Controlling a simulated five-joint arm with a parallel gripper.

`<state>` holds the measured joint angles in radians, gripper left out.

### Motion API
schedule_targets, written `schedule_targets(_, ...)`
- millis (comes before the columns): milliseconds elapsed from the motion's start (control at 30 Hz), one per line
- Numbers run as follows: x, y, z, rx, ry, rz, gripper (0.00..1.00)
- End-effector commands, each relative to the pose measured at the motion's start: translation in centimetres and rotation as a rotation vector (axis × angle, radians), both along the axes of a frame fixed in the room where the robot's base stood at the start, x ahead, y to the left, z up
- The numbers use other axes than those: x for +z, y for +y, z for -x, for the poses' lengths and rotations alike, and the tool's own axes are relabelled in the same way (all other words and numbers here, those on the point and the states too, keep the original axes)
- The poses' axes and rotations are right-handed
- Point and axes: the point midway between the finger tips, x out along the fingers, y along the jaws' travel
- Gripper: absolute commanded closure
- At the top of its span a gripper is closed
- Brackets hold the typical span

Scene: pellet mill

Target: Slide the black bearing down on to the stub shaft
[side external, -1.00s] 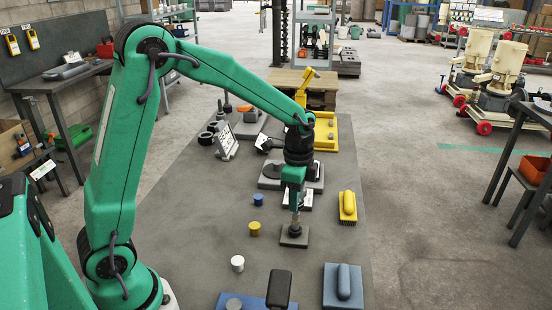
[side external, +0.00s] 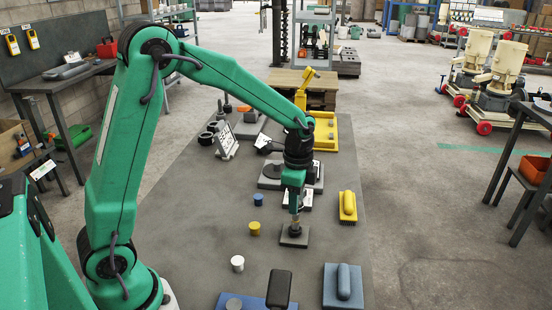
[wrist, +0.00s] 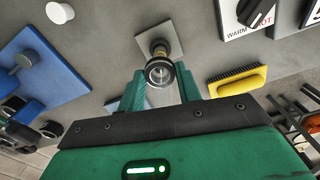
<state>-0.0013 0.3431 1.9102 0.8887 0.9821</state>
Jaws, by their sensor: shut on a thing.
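The black bearing (wrist: 153,77) is a dark ring with a bright inner edge. In the wrist view it sits between the two green fingers of my gripper (wrist: 160,71), which is shut on it. The stub shaft (wrist: 160,47) rises from a square grey plate (wrist: 178,28) and shows just beyond the bearing, nearly in line with it. In the side view my gripper (side external: 295,210) points down over the plate (side external: 294,239). There the bearing is too small to make out. I cannot tell whether the bearing is around the shaft or just above it.
Yellow (side external: 254,229), white (side external: 237,263) and blue (side external: 258,199) cylinders stand to the left. A grey fixture (side external: 270,182) is behind my gripper.

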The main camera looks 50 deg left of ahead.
Motion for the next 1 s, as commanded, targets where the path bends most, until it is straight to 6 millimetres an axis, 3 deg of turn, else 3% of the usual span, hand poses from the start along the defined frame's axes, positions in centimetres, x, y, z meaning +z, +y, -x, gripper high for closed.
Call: schedule_targets(1000, -1.6, 0.0, 0.0, 0.000, -0.001, 0.000, 1.00)
